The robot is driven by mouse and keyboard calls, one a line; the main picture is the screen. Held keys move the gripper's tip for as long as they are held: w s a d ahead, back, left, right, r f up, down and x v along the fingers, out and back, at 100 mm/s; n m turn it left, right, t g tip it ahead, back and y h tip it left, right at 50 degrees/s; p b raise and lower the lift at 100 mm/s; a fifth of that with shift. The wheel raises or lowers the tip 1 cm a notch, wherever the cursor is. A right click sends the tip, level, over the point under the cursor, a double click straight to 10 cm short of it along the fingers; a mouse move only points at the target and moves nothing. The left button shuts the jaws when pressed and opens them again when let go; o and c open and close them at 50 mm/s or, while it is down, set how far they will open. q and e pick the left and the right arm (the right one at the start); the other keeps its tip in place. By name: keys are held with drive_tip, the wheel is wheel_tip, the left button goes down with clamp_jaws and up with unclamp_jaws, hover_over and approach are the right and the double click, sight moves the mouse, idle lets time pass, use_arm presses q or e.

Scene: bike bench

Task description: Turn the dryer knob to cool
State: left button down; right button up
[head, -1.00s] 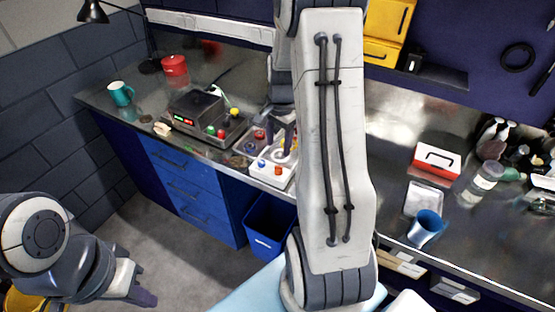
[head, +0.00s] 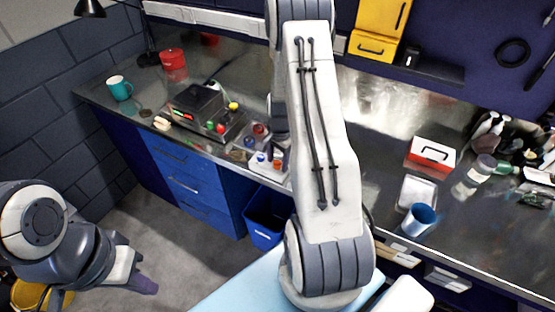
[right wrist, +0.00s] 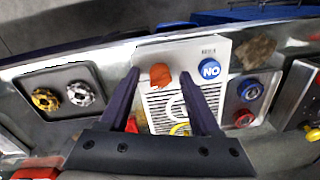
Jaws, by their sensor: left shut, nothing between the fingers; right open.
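The dryer (right wrist: 176,50) is a white box with a vented front, an orange-red knob (right wrist: 160,75) and a round blue button (right wrist: 210,69) on its panel. In the head view the dryer (head: 266,173) sits near the bench's front edge, partly hidden by my right arm; its orange knob (head: 277,163) shows. My right gripper (right wrist: 160,76) is open, with its fingertips on either side of the knob in the right wrist view. I cannot tell whether they touch it. My left gripper (head: 146,284) is shut and empty, low at the left, away from the bench.
A tray (right wrist: 248,92) with a blue and a red round piece is beside the dryer. A dark tray (right wrist: 40,80) holds a gold and a silver round part on the other side.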

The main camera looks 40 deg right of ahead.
drive_tip(key=shift+c, duration=0.3)
clamp_jaws()
drive_tip(key=shift+n, duration=0.3)
drive_tip(key=shift+f+n+b, duration=0.1)
drive_tip(key=shift+n+b, duration=0.65)
drive_tip(key=shift+n, duration=0.25)
drive_tip(key=n+b, duration=0.2)
drive_tip(key=n, duration=0.2)
drive_tip(key=shift+d, duration=0.1)
drive_tip(key=n+b, duration=0.1)
drive_tip(key=n, duration=0.3)
drive_tip(key=shift+n+b, duration=0.5)
drive_tip(key=shift+n, duration=1.4)
drive_tip(key=shift+g, duration=0.3)
